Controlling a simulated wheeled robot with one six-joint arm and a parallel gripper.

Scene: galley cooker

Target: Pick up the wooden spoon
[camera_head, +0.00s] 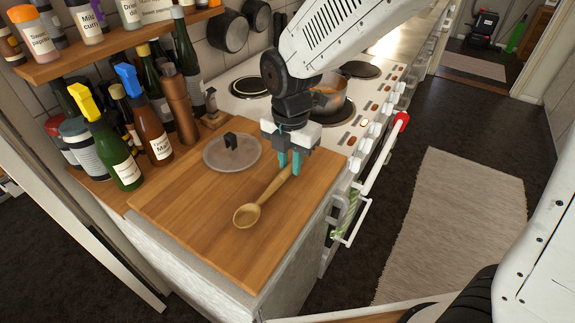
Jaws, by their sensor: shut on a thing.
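The wooden spoon (250,213) is on the wooden counter top, with its bowl toward the front left and its handle running up to the right. My gripper (290,163) points down over the right part of the counter. Its teal fingers are shut on the handle end of the spoon. The tip of the handle is partly hidden by the fingers. The bowl appears to be at or very near the counter surface; I cannot tell whether it touches.
A glass lid (222,158) with a dark knob lies left of my gripper. Several bottles, including a green one (118,160), stand at the left beneath a spice shelf (120,45). A pot (328,104) sits on the cooker behind my arm. The counter's front (232,262) is clear.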

